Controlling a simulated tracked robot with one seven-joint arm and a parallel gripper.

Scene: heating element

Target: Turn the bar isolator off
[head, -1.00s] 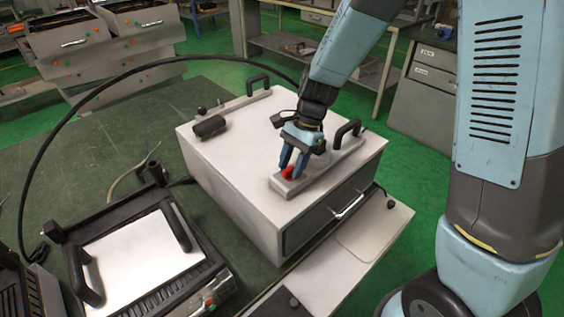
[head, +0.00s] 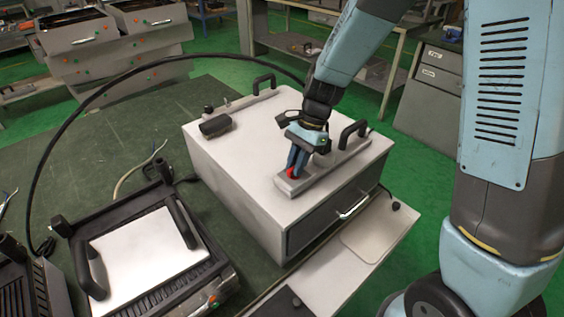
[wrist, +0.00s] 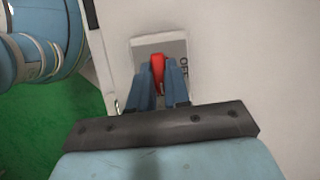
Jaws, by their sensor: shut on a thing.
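The bar isolator's red handle (wrist: 158,68) sits on a grey plate (wrist: 172,46) on top of a white box (head: 250,165). In the wrist view, black lettering that looks like "OFF" stands on the plate to the right of the handle. My gripper (wrist: 160,85) has its blue fingers on either side of the red handle and is shut on it. In the head view my gripper (head: 297,168) reaches down to the isolator's plate near the box's front right edge. Only a little red shows there between the fingers, which hide most of the handle.
Black handles (head: 352,132) and a black cylinder (head: 216,126) stand on the box top. A silver drawer handle (head: 353,208) is on its front. A black-framed unit with a white plate (head: 145,250) stands at left. A black cable (head: 60,140) arcs behind.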

